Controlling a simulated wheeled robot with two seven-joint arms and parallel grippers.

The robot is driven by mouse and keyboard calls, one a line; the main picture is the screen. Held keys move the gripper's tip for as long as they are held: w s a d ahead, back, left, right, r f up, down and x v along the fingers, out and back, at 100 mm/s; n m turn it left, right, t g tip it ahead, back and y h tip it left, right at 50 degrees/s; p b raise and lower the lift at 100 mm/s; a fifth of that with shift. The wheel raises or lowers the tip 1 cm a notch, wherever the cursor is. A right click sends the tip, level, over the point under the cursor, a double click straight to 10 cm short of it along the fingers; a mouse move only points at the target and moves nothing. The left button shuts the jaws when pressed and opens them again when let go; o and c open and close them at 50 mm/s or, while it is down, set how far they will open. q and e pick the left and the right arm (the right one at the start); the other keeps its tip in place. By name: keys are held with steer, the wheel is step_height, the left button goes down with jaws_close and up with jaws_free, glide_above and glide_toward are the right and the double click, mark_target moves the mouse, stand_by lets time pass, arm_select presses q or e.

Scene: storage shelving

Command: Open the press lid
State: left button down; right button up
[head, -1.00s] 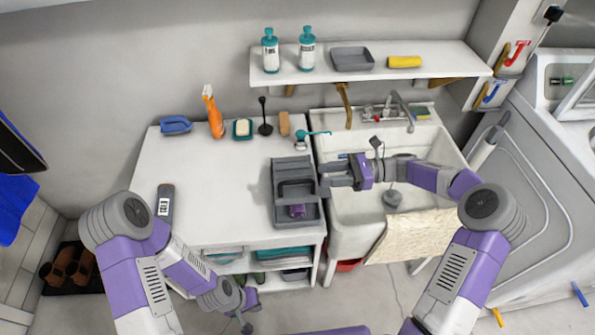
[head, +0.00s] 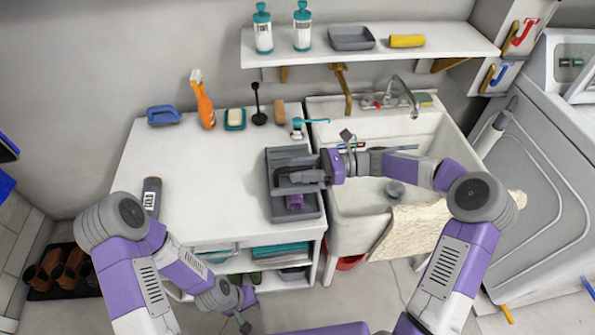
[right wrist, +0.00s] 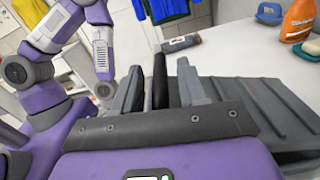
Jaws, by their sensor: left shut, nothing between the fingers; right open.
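The press is a grey unit (head: 273,207) on the white counter's right part, next to the sink. A small purple piece (head: 295,202) shows in its front part. In the right wrist view its grey ribbed surface (right wrist: 275,105) fills the right side. My right gripper (head: 298,178) is over the press from the right, open, its grey fingers apart. In the right wrist view a dark upright bar (right wrist: 160,80) stands between the fingers; I cannot tell whether they touch it. My left gripper (head: 243,315) is shut and empty, low in front of the counter.
A sink (head: 365,225) with a beige cloth (head: 410,235) on its front is right of the counter. A teal-topped pump bottle (head: 297,130) is just behind the press. A spray bottle (head: 203,105) stands farther left.

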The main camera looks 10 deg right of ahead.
steer(key=shift+a, duration=0.45)
jaws_close()
